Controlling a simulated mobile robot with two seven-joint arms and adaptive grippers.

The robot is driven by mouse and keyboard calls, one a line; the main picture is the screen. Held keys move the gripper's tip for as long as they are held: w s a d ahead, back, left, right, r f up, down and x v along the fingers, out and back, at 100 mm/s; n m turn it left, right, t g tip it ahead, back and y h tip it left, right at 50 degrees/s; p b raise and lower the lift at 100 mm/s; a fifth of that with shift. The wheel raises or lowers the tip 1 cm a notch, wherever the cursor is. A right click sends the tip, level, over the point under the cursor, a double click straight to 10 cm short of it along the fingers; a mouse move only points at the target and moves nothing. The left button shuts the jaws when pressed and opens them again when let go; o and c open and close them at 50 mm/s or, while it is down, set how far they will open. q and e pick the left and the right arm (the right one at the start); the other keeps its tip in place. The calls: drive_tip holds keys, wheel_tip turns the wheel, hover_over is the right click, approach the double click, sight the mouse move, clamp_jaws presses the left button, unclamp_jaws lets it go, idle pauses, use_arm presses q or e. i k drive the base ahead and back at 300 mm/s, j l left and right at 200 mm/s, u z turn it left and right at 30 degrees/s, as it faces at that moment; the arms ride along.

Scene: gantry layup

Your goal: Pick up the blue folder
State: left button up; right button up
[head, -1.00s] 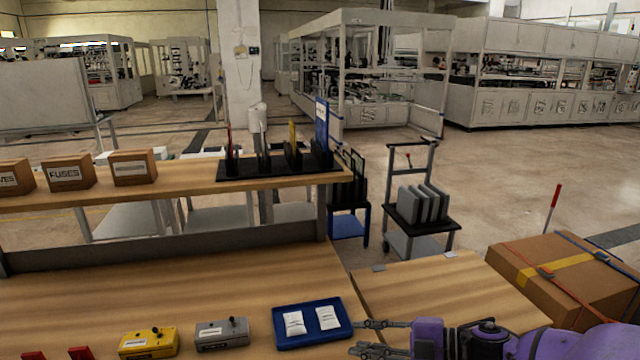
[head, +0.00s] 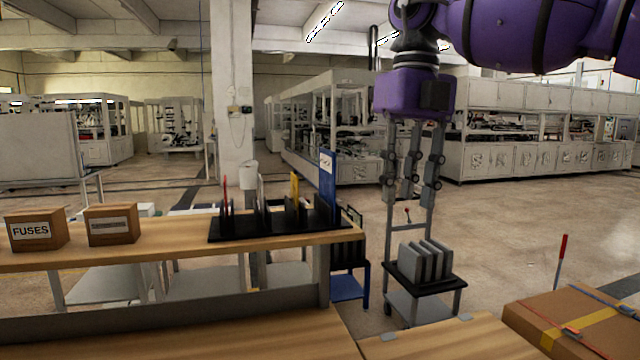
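The blue folder (head: 327,178) stands upright at the right end of a black slotted rack (head: 228,235) on the raised wooden shelf. A white label shows near its top, and its lower edge is hidden in the rack. A yellow folder (head: 295,188), a white one (head: 260,192) and a red one (head: 225,192) stand in the rack to its left. My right gripper (head: 410,203) hangs from the upper right with its fingers pointing down. The fingers are spread and empty, to the right of the blue folder and apart from it. My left gripper is not in view.
Brown boxes, one marked FUSES (head: 37,229), sit on the shelf (head: 170,240) left of the rack. A cart (head: 425,278) with grey slabs stands beyond the bench. A strapped carton (head: 575,318) is at the lower right. The air between folder and gripper looks clear.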

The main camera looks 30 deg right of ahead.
sight(327, 157)
drive_tip(key=i+l, duration=0.2)
drive_tip(key=i, duration=0.2)
drive_tip(key=i+l, duration=0.2)
drive_tip(key=i, duration=0.2)
drive_tip(key=i+l, duration=0.15)
drive_tip(key=i, duration=0.25)
